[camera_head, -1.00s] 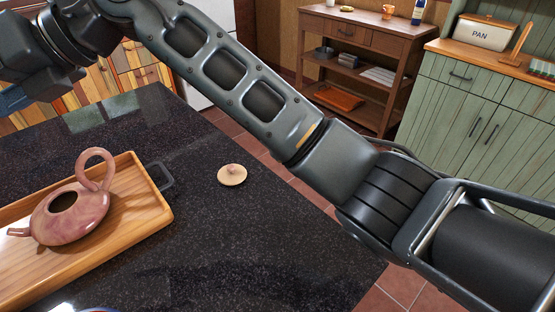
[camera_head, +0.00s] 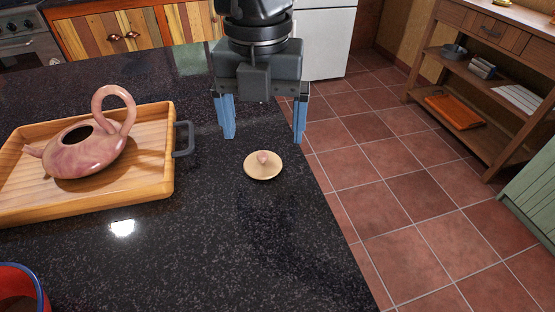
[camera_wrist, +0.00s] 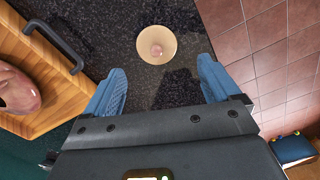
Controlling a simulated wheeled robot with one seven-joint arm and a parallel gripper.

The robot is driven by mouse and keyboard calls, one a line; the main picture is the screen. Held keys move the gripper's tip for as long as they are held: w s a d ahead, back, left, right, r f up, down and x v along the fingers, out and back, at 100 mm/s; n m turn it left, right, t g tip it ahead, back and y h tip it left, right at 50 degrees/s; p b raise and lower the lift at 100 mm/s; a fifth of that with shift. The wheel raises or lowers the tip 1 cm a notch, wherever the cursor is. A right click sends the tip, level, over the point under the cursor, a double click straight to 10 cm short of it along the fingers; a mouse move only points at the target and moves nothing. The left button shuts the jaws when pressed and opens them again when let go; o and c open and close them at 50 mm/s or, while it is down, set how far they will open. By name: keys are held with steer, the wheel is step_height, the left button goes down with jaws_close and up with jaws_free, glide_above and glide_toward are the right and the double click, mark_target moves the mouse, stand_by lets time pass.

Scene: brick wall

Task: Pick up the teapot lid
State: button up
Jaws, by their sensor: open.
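The teapot lid (camera_head: 263,166) is a small cream disc with a pinkish knob. It lies knob up on the dark speckled counter, near the counter's right edge. It also shows in the wrist view (camera_wrist: 156,45), ahead of my fingers and roughly midway between them. My gripper (camera_head: 261,135) is open and empty, with blue fingers pointing down. In the head view it appears just behind and above the lid, apart from it. The pink teapot (camera_head: 88,150) with a looped handle and open top sits on a wooden tray (camera_head: 165,185) to the left.
The tray's dark handle (camera_head: 184,139) sticks out towards the lid. A red pot with a blue rim (camera_head: 22,290) stands at the front left. The counter (camera_head: 200,255) around the lid is clear. Tiled floor lies beyond its right edge.

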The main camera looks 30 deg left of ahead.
mark_target(262, 154)
steer(key=f, duration=0.3)
steer(key=f+p, duration=0.1)
steer(key=f, duration=0.2)
steer(key=shift+a+f, duration=0.2)
steer(key=shift+f, duration=0.05)
steer(key=shift+c, duration=0.4)
steer(key=c, duration=0.9)
steer(key=shift+c, duration=0.2)
steer(key=shift+r, duration=0.15)
